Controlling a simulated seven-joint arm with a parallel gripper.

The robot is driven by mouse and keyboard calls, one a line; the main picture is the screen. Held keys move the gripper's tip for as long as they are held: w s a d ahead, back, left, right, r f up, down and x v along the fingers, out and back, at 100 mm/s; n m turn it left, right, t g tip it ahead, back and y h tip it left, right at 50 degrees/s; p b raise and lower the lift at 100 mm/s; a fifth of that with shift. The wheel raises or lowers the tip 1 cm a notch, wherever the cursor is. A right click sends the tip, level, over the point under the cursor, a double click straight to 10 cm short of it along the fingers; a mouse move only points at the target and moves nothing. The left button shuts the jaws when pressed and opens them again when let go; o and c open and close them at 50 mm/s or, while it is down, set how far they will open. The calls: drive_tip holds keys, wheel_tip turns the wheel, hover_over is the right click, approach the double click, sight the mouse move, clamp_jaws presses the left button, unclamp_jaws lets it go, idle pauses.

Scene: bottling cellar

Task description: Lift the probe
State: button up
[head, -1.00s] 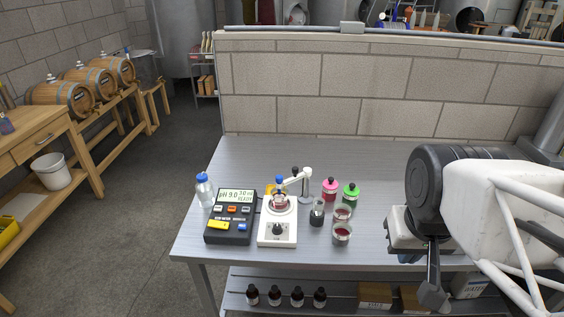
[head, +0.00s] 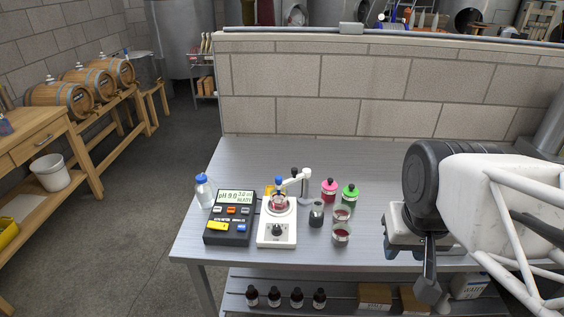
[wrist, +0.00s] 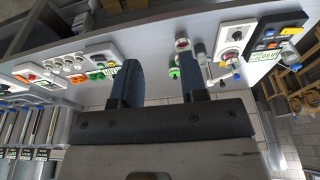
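The probe (head: 281,187), with a blue cap, stands upright in a holder arm over a small beaker on a white stirrer (head: 277,233). The beaker hides its lower end. The dark pH meter (head: 230,216) beside it has a lit green display reading about pH 9.0. My gripper (wrist: 160,62) is open in the wrist view, with nothing between its two dark fingers. In the head view it is at the right of the bench, well apart from the probe. The stirrer (wrist: 236,38) also shows in the wrist view, beyond the fingers.
Two glasses of red liquid (head: 342,233), a dark beaker (head: 316,215), and pink (head: 329,190) and green (head: 350,195) bottles stand right of the stirrer. A blue-capped bottle (head: 204,190) stands left. A block wall (head: 390,90) backs the bench. Bench between glasses and gripper is clear.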

drive_tip(key=shift+o, duration=0.8)
drive_tip(key=w+a+r+m, duration=0.1)
drive_tip(key=w+a, duration=0.3)
drive_tip(key=w, duration=0.8)
drive_tip(key=shift+r+m+g, duration=0.4)
drive_tip(key=shift+m, duration=0.3)
drive_tip(key=m+g, duration=0.2)
drive_tip(key=m, duration=0.4)
hover_over(279, 177)
drive_tip(key=f, duration=0.9)
drive_tip(key=shift+s+d+f, duration=0.2)
drive_tip(key=shift+s+f, duration=0.05)
drive_tip(key=shift+s, duration=0.1)
drive_tip(key=shift+w+a+f, duration=0.2)
drive_tip(key=shift+a, duration=0.05)
drive_tip(key=shift+f, duration=0.1)
drive_tip(key=shift+f, duration=3.8)
clamp_jaws()
